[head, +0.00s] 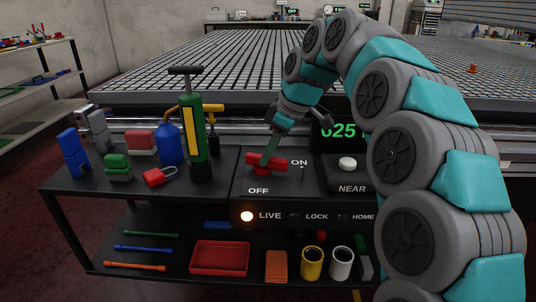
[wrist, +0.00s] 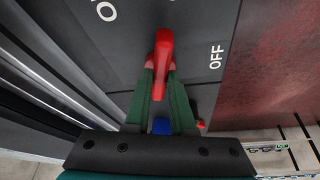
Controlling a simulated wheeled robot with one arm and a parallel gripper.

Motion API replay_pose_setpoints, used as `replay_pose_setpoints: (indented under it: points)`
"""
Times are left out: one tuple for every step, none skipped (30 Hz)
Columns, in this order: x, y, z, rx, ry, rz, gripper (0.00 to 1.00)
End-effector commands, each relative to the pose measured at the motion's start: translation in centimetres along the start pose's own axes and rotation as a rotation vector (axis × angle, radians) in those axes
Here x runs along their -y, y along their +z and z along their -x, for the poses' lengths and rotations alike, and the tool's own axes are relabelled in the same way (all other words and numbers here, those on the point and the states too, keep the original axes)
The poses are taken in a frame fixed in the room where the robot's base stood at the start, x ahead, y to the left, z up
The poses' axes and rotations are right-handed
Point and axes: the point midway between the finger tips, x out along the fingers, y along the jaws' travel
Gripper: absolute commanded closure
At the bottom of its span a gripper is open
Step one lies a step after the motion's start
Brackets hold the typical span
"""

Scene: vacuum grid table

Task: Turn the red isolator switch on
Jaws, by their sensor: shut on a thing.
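The red isolator switch (head: 256,168) is on the dark panel at the front of the table, with ON printed to its upper right and OFF to its lower left. My gripper (head: 268,160) reaches down on it from above. In the wrist view the red handle (wrist: 163,45) stands between the two green fingers (wrist: 162,85), which are shut on it. There the OFF label is to its right and a partly cut-off label to its upper left. The handle's exact angle is hard to tell. The lamp beside LIVE (head: 247,216) is lit.
A green pump (head: 193,145), a blue bottle (head: 169,143) and a red padlock (head: 159,177) stand left of the switch. A white NEAR button (head: 347,163) is to its right. The lower shelf holds a red tray (head: 220,243) and cups. The grid table (head: 200,75) behind is mostly clear.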

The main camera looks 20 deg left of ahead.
Motion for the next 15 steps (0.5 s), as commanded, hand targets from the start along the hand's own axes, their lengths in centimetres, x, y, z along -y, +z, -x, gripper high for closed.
replay_pose_setpoints:
  points:
    - [-0.18,0.03,-0.1,0.0,-0.014,0.031,1.0]
    - [-0.18,0.05,-0.08,0.001,-0.023,0.053,1.0]
    - [-0.26,0.01,-0.01,-0.001,-0.033,0.08,1.0]
    - [-0.34,-0.03,0.02,-0.002,-0.039,0.101,1.0]
    - [-0.39,-0.04,0.02,-0.002,-0.046,0.119,1.0]
    - [-0.39,0.02,-0.05,0.0,-0.058,0.141,1.0]
    - [-0.38,0.05,-0.1,0.001,-0.067,0.158,1.0]
    - [-0.41,0.06,-0.14,0.002,-0.074,0.173,1.0]
    - [-0.45,0.02,-0.12,0.001,-0.08,0.192,1.0]
    - [-0.49,-0.01,-0.08,0.0,-0.084,0.205,1.0]
    - [-0.52,-0.04,-0.03,-0.001,-0.088,0.218,1.0]
    - [-0.52,-0.04,0.02,0.0,-0.094,0.231,1.0]
    - [-0.51,-0.03,0.04,0.0,-0.098,0.242,1.0]
    - [-0.5,-0.02,0.04,0.0,-0.102,0.25,1.0]
    - [-0.49,-0.02,0.03,0.001,-0.107,0.26,1.0]
